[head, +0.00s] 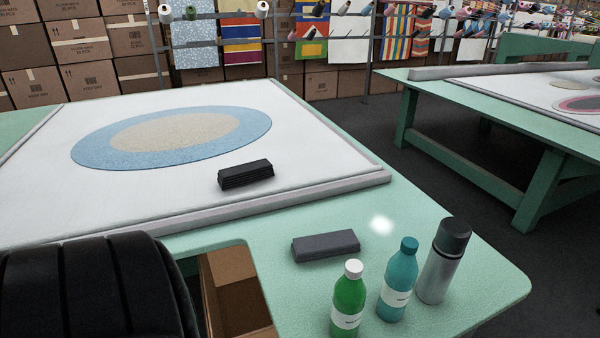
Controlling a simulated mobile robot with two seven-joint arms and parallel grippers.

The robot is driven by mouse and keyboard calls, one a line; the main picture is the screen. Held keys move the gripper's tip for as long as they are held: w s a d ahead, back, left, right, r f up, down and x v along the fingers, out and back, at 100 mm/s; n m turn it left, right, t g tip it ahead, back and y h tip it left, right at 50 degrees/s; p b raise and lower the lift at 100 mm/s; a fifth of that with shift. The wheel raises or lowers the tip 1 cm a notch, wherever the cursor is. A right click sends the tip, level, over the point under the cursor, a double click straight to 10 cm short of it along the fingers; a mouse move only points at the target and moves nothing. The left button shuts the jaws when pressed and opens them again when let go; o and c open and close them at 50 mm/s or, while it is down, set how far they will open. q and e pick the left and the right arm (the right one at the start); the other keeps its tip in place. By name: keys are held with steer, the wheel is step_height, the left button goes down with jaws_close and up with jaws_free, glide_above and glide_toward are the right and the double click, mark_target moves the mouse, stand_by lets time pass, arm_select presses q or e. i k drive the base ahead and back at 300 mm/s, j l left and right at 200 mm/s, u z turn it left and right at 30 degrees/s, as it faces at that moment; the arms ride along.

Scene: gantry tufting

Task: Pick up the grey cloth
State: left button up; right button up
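A folded grey cloth (326,246) lies flat on the green table's near right part, in front of the white framed panel. It is a dark grey, block-like bundle and nothing covers it. Neither of my grippers shows in the head view, so I cannot see where they are relative to the cloth.
A green bottle (348,300), a teal bottle (397,285) and a steel flask (442,265) stand close to the cloth, on its near right side. A folded black bundle (245,175) lies on the white panel (310,150). An open cardboard box (235,290) sits below the table's cut-out.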

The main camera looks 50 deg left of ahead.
mark_target(331, 244)
steer(key=i+u, duration=0.1)
steer(key=u, duration=0.3)
steer(key=j+u, duration=0.1)
steer(key=u, duration=0.25)
steer(key=i+u, duration=0.15)
steer(key=u, duration=0.25)
steer(key=i+u, duration=0.1)
steer(key=u, duration=0.3)
steer(key=i+l+u, duration=0.1)
